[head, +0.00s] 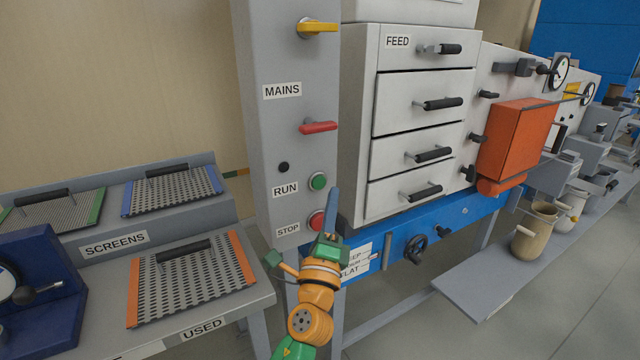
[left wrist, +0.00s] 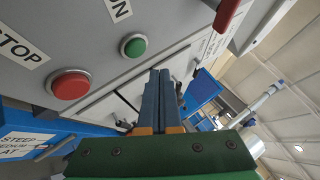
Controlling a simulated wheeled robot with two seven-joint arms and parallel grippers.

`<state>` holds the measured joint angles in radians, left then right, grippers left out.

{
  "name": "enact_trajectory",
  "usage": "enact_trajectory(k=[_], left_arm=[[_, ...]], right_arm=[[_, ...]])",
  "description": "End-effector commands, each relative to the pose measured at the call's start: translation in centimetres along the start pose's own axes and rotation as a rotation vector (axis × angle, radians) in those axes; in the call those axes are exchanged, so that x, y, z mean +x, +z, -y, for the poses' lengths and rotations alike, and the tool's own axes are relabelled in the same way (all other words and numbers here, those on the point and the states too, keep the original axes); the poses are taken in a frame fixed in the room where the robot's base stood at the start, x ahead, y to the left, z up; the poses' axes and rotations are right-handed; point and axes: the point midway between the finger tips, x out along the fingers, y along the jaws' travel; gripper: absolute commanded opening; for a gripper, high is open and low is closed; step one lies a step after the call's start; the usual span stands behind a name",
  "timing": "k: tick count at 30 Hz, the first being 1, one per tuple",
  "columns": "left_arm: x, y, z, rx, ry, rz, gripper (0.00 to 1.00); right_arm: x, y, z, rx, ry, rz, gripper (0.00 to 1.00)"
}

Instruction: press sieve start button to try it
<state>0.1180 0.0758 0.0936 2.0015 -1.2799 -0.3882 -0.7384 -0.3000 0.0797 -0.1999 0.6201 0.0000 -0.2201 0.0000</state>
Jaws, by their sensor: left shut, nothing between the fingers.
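The green RUN button (head: 318,181) is on the grey control panel (head: 275,205), above the red STOP button (head: 317,220). In the left wrist view the green button (left wrist: 133,46) and the red button (left wrist: 70,84) both show on the panel. My left gripper (head: 333,192) is shut and empty, its blue fingers pointing up just right of the green button in the head view. In the left wrist view the shut fingertips (left wrist: 159,75) lie below and right of the green button, apart from it in the picture. My right gripper is not in view.
A red lever (head: 318,127) and a yellow lever (head: 317,28) stick out of the panel above. The drawer cabinet (head: 420,120) with black handles stands right of it. A screens rack (head: 115,242) is at left. A label sheet (head: 356,262) hangs near my gripper.

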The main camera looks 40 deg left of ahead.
Motion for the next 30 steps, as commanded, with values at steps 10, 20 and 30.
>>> enact_trajectory(k=[10, 20, 30], left_arm=[[-1.7, -1.3, 1.3, 0.0, 0.0, 0.0, 0.0], [-1.7, -1.2, 1.3, 0.0, 0.0, 0.0, 0.0], [-8.6, -11.4, -14.3, -0.296, 0.454, -0.278, 0.0]], right_arm=[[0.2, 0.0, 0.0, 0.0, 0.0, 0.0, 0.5], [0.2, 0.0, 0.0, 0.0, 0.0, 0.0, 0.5], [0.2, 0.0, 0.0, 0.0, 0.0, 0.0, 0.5]])
